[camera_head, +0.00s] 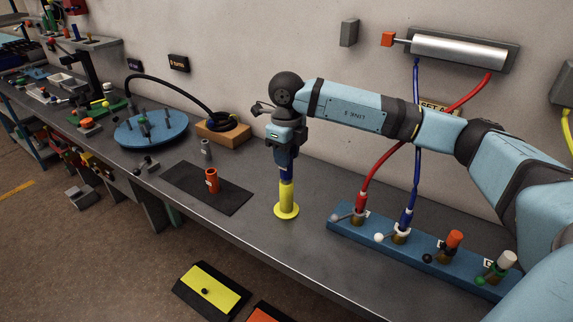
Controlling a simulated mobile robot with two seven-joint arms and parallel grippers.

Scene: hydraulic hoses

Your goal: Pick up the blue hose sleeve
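The blue hose sleeve (287,174) is upright at the top of a yellow post (287,198) with a round yellow foot, standing on the grey bench. My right gripper (286,155) points straight down over it, with its fingers at the sleeve's upper part. The gripper hides the sleeve's top, and the gap between the fingers is too small to make out. My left gripper is not in view.
An orange sleeve (212,181) stands on a black mat (180,187), with a grey sleeve (206,149) behind it. A blue turntable (151,128) is further left. On the right, a blue manifold (340,222) carries red and blue hoses (383,168) running up to a wall cylinder (458,50).

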